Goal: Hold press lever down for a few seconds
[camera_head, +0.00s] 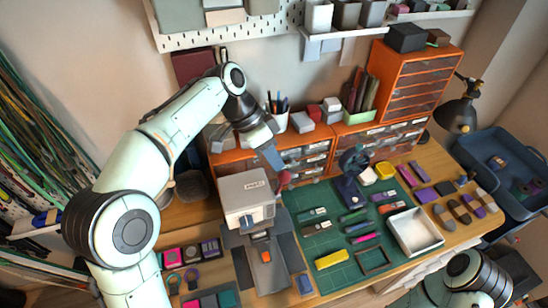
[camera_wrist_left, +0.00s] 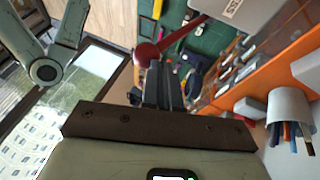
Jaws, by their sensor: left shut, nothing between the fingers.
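The press (camera_head: 244,198) is a pale grey box on a dark base, standing left of the green mat. Its lever ends in a dark red knob (camera_head: 284,177) at the press's right rear side. In the left wrist view the red lever (camera_wrist_left: 178,37) slants down to its round knob (camera_wrist_left: 147,54). My left gripper (camera_head: 274,160) reaches in from behind the press, its shut, empty fingers pointing down close above the knob. In the left wrist view the fingers (camera_wrist_left: 162,84) are near the knob; I cannot tell whether they touch it. My right gripper is out of view.
An orange block (camera_head: 265,254) sits on the press base. The green mat (camera_head: 345,268) holds small tools and a white tray (camera_head: 414,232). Orange drawer units (camera_head: 303,152) and a pen cup (camera_head: 278,118) stand close behind my left gripper.

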